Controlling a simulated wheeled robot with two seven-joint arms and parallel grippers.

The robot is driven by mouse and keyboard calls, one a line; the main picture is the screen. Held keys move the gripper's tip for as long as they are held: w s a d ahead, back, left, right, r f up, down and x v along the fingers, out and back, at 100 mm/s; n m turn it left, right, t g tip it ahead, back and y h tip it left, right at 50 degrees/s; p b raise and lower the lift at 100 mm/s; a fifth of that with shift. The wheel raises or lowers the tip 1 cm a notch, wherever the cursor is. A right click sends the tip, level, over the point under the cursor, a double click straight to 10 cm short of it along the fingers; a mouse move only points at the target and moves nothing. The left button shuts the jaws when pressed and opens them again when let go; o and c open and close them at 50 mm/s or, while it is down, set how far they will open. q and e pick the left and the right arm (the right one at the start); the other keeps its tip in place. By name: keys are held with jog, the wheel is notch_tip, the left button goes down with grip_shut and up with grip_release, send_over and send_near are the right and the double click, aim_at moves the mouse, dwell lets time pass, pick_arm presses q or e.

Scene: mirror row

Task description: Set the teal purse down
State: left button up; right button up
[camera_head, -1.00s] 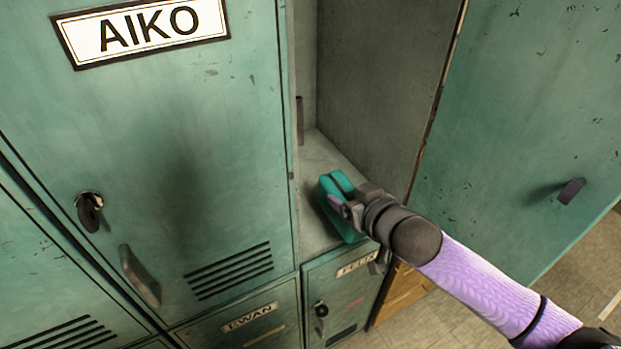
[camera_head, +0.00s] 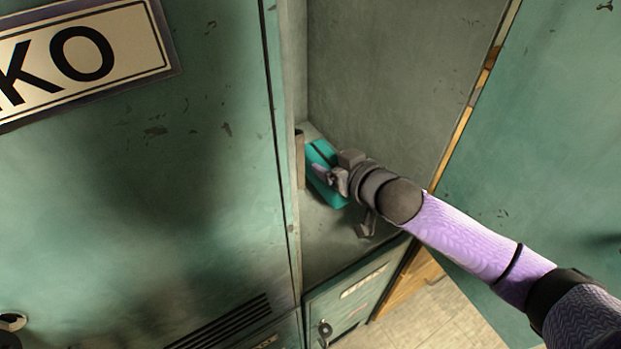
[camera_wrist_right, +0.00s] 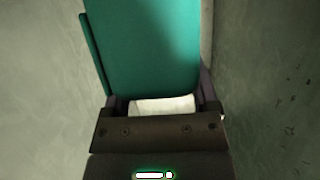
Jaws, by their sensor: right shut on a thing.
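The teal purse (camera_head: 327,190) is inside the open locker, over the back part of its floor (camera_head: 335,245). My right gripper (camera_head: 332,176) is shut on the purse, with my arm reaching in from the right. In the right wrist view the purse (camera_wrist_right: 145,50) extends ahead between the fingers of my right gripper (camera_wrist_right: 162,105). I cannot tell whether the purse touches the locker floor. My left gripper is not in view.
The closed locker door with the name plate (camera_head: 85,55) stands close on the left. The open locker door (camera_head: 540,150) is on the right. A smaller locker door (camera_head: 352,300) is below. The front of the locker floor is bare.

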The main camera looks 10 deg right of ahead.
jog(key=f+b, duration=0.1)
jog(key=f, duration=0.3)
jog(key=f+b, duration=0.2)
jog(key=f, duration=0.2)
jog(key=shift+s+f, duration=0.2)
jog(key=shift+f, duration=0.05)
jog(key=shift+r, duration=0.1)
jog(key=o, duration=1)
jog(key=shift+o, duration=1.3)
